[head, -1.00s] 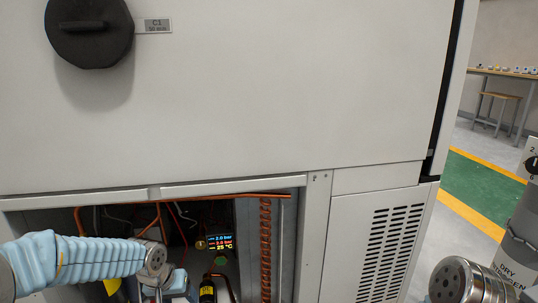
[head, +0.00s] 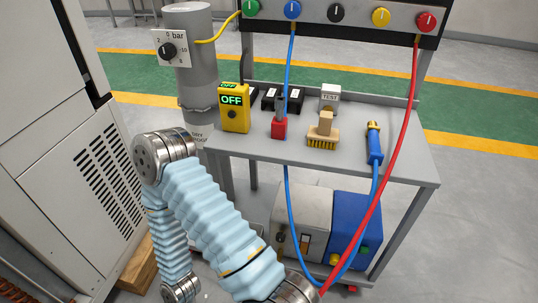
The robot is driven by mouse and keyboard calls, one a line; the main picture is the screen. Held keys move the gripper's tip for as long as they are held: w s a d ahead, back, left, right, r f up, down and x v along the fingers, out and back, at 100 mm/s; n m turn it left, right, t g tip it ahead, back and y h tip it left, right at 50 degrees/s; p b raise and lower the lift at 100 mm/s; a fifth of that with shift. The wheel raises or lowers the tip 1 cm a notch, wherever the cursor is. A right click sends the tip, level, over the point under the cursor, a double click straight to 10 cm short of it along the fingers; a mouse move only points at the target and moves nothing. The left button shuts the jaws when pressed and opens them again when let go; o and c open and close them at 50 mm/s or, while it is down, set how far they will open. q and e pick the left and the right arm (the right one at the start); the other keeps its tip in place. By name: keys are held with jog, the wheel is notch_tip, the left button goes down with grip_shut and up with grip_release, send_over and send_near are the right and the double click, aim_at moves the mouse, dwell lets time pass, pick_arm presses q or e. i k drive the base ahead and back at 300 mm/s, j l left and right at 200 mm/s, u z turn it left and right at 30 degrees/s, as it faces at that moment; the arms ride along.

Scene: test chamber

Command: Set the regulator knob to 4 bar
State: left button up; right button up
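The regulator knob (head: 168,50) is a small black knob on a square white dial plate (head: 184,60) marked "bar", with numbers around it. The plate is fixed to the upper part of a grey cylinder (head: 195,85) at the upper left of the head view. The knob is small here and I cannot read its setting for certain. My own arm, in a light blue sleeve, rises from the bottom edge and bends just below the cylinder. It hides part of the cylinder's foot. Neither of my grippers shows, and nothing visible touches the knob.
A grey cart (head: 385,170) stands right of the cylinder. The white chamber cabinet (head: 60,150) is at the left.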

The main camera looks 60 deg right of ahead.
aim_at(167, 52)
jog(key=z, duration=2.4)
